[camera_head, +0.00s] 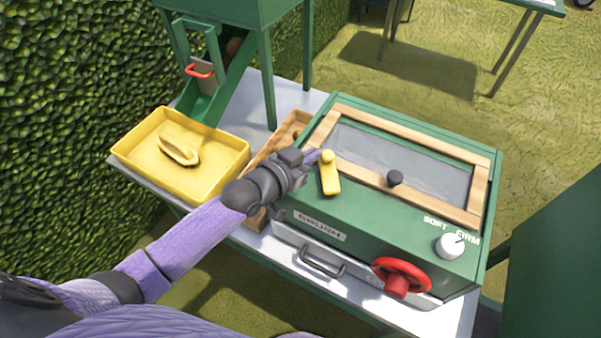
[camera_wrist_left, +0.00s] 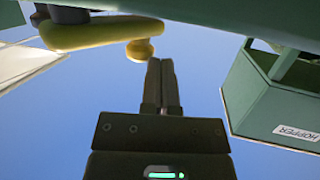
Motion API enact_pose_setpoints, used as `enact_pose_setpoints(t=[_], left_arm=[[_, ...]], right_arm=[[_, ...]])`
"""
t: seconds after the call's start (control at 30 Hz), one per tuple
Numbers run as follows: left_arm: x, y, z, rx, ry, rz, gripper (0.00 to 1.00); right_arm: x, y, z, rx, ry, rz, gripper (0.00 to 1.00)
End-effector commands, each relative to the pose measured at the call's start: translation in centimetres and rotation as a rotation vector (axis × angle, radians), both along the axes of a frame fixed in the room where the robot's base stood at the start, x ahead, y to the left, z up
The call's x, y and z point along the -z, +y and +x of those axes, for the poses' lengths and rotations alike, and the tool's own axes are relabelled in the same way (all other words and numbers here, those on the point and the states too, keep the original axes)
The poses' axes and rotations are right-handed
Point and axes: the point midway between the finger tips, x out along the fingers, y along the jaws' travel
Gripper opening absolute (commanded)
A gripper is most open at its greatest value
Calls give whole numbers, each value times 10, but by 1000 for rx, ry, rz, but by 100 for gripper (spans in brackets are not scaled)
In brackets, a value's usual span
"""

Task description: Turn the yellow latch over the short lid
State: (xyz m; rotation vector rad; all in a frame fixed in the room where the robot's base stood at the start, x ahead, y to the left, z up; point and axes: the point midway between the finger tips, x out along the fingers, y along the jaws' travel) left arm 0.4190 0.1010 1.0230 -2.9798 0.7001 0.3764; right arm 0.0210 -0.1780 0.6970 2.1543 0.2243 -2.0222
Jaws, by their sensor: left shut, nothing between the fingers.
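The yellow latch (camera_head: 330,178) is on the green box top, at the near left corner of the wood-framed lid (camera_head: 420,148). Its rounded knob is at its far end, beside my left fingertips. My left gripper (camera_head: 314,156) is shut and empty, just left of the knob; I cannot tell whether they touch. In the left wrist view the shut fingers (camera_wrist_left: 160,85) point up, just right of the yellow latch (camera_wrist_left: 90,32) and its knob (camera_wrist_left: 140,49). A black piece shows at the latch's other end. My right gripper is not in view.
A black knob (camera_head: 395,178) stands on the lid. A white dial (camera_head: 450,245) and red handwheel (camera_head: 400,275) are on the box's near right.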

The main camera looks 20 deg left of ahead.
Motion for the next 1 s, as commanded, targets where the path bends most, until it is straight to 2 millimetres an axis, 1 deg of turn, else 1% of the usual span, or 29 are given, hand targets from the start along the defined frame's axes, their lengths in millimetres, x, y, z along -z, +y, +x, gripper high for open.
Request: enact_pose_setpoints(t=[0.4,1.0], left_arm=[[0,-8,10,-1,-1,-1,0],[0,-9,12,-1,0,-1,0]], right_arm=[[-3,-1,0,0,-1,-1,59],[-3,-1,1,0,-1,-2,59]])
